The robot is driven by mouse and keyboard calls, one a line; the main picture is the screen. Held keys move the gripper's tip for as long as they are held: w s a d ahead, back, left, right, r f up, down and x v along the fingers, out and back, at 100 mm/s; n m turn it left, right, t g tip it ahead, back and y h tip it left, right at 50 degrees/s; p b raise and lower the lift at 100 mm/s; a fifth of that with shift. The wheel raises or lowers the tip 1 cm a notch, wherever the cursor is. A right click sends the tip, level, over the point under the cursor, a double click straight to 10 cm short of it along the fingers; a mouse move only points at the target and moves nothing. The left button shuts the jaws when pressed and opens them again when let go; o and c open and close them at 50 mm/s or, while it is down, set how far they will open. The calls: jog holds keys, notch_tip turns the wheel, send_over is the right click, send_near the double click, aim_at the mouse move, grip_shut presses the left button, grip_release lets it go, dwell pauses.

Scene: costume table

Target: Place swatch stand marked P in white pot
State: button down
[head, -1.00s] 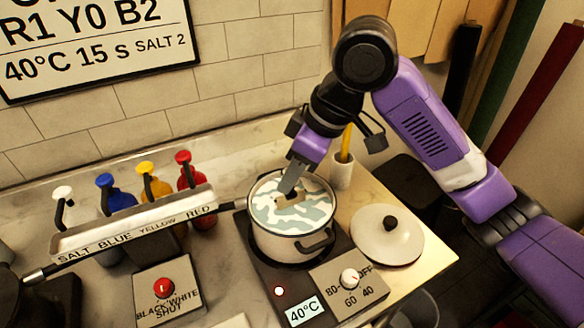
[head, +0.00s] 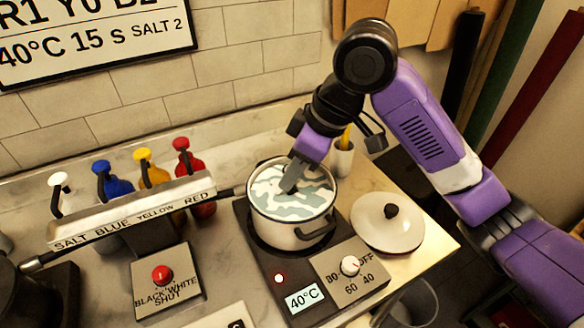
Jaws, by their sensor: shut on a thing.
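The white pot (head: 272,230) stands on a dark hot plate in the middle of the head view. It holds pale blue-grey liquid with white patches. My gripper (head: 289,187) reaches down inside the pot's rim, its fingertips at the liquid's surface. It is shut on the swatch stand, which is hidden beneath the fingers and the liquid. No letter P can be read.
The hot plate's display (head: 304,297) reads 40°C, beside a knob (head: 349,266). A white lid (head: 388,222) lies right of the pot. A labelled rack (head: 133,214) with colored bottles stands left. A red button box (head: 165,282) sits in front.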

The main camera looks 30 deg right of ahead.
jog(key=shift+f, duration=0.45)
dwell(0.6)
jog(key=c, duration=0.6)
grip_release()
jog(key=shift+r+p, duration=3.15)
jog(key=shift+r, duration=0.35)
jog(key=shift+w, duration=0.1)
